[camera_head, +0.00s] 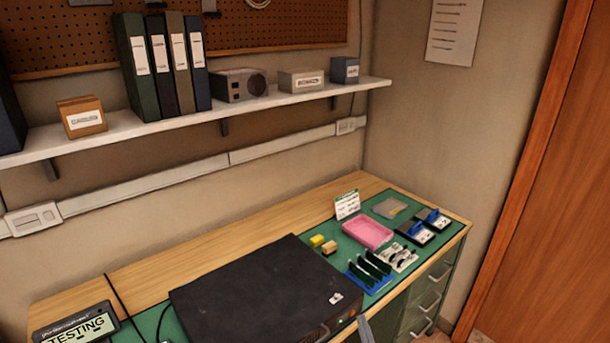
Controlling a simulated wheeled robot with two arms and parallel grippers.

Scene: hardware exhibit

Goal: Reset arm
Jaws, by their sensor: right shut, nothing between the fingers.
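Only a small grey tip of my right gripper (365,328) shows at the bottom edge of the head view, right of the black computer case's front corner. It is shut and holds nothing that I can see. The rest of my right arm is below the picture. My left gripper is not in view. The black computer case (262,290) lies flat on the green mat of the workbench, with small lights at its front right corner.
A pink tray (367,233), a blue rack (371,273) with dark boards, a small sign (347,205) and several small parts stand at the bench's right. A tester with a "TESTING" display (78,328) is at lower left. A shelf (220,112) with binders hangs above.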

